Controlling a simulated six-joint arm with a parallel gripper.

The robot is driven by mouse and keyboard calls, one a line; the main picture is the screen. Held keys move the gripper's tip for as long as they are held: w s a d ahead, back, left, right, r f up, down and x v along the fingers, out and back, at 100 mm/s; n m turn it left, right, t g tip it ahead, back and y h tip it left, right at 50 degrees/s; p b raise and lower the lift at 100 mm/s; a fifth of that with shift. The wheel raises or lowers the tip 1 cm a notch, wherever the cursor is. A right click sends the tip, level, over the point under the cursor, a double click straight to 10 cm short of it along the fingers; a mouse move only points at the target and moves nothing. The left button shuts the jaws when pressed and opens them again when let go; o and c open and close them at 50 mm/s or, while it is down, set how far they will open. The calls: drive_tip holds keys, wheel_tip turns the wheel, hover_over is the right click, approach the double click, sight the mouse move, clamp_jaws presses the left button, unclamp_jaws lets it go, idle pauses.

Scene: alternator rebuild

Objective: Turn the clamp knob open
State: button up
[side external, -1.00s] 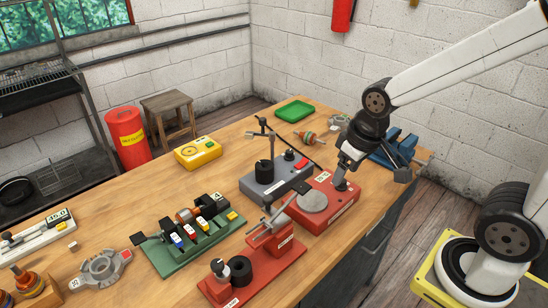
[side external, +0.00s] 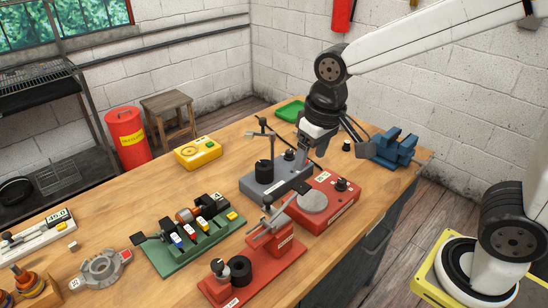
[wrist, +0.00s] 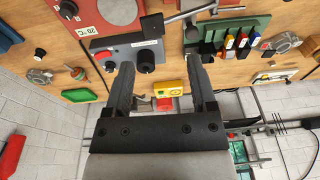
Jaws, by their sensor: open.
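The grey fixture (side external: 262,187) stands mid-bench, with a black cylinder (side external: 264,173) and a thin upright post on it. A dark round knob (side external: 289,154) shows on its far end, beside my gripper (side external: 306,150). In the wrist view, the grey fixture (wrist: 120,42) carries a red button (wrist: 103,55) and a black round part (wrist: 147,58), seen between my fingers. My gripper (wrist: 160,66) is open and empty, pointing down over the fixture. No contact with a knob is visible. Which knob is the clamp's, I cannot tell for sure.
A red unit (side external: 325,220) with a disc and a black knob (side external: 341,184) stands to the right. A red press fixture (side external: 262,272) is in front. A green fixture (side external: 200,245) is at left. A blue vise (side external: 395,150) and a yellow meter (side external: 197,153) are behind.

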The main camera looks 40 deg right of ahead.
drive_tip(key=w+a+g, duration=0.1)
drive_tip(key=w+a, duration=0.2)
drive_tip(key=a, duration=0.9)
hover_over(217, 263)
drive_tip(key=f, duration=0.1)
drive_tip(key=shift+g, duration=0.4)
wheel_tip(217, 263, down, 5)
drive_tip(key=shift+r, duration=0.15)
drive_tip(key=shift+f, duration=0.25)
drive_tip(key=shift+f, duration=0.1)
drive_tip(key=shift+f, duration=3.8)
clamp_jaws()
